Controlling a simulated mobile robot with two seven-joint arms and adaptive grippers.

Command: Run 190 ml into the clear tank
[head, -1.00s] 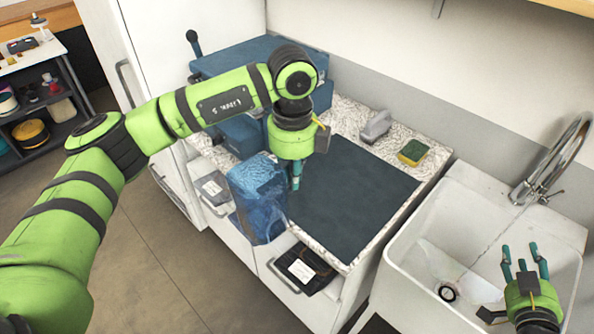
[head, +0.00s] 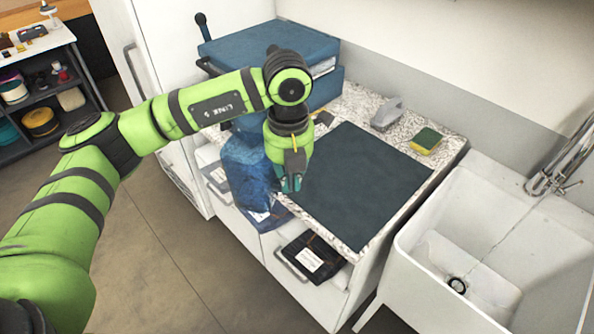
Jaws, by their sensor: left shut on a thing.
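The tank's fill level cannot be read. The tap (head: 562,165) stands at the right over the white sink (head: 425,262); its upper end is cut off by the frame. A thin line runs down in the sink, and I cannot tell whether it is water. My right gripper is out of view.
A dark mat (head: 368,185) covers much of the speckled counter. A grey handled object (head: 388,113) and a yellow-green sponge (head: 426,141) lie behind it.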

